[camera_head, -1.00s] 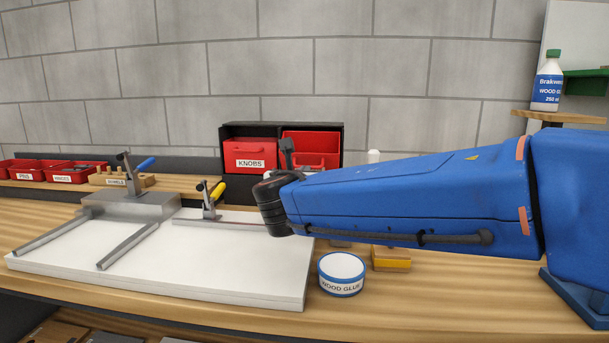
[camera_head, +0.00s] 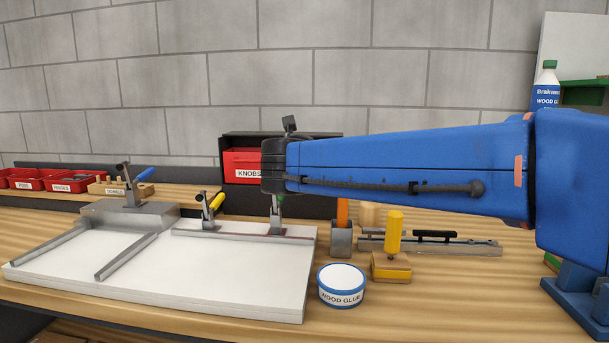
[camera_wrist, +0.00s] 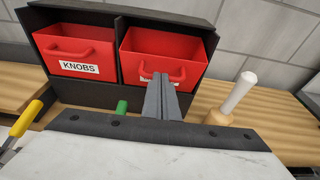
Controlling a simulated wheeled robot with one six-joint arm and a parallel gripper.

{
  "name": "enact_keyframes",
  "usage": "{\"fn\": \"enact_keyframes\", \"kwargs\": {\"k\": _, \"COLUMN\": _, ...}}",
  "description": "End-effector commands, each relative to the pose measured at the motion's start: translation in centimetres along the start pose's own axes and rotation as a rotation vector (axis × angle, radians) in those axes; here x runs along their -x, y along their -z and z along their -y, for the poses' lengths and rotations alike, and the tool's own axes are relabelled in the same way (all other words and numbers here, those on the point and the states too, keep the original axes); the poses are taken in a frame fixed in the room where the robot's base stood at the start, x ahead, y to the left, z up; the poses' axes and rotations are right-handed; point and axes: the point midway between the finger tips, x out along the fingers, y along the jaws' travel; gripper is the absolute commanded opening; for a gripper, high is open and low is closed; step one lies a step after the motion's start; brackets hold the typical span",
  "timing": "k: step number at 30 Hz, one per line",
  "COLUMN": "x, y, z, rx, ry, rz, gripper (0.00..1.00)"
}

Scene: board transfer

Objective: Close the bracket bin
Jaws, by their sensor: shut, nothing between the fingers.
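The bracket bin (camera_wrist: 143,44) is the right red bin in the black cabinet, with a red handle at its front. Its label is mostly hidden behind my fingers, with only its left edge showing. It looks tipped forward, showing its inside. In the head view my arm hides it. My gripper (camera_wrist: 162,84) is shut and empty, its fingertips in front of the bin's lower front, by the handle. I cannot tell whether they touch it.
The KNOBS bin (camera_wrist: 69,51) sits left in the black cabinet (camera_wrist: 115,12). A white clamping board (camera_head: 200,280) lies in front, with toggle clamps. A wood glue tub (camera_head: 341,286), a yellow-handled tool (camera_head: 393,235) and a hammer (camera_head: 341,235) stand to the right.

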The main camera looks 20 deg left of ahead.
Motion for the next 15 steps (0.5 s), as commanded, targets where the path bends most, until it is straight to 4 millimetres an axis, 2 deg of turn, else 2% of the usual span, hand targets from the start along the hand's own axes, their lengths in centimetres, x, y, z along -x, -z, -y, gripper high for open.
{"fn": "enact_keyframes", "kwargs": {"k": 6, "x": -0.7, "y": -1.2, "z": 0.0, "rx": 0.000, "ry": 0.001, "rz": 0.001, "gripper": 0.00}}
{"fn": "enact_keyframes", "kwargs": {"k": 15, "x": -1.1, "y": -1.9, "z": 0.0, "rx": 0.000, "ry": 0.000, "rz": 0.001, "gripper": 0.00}}
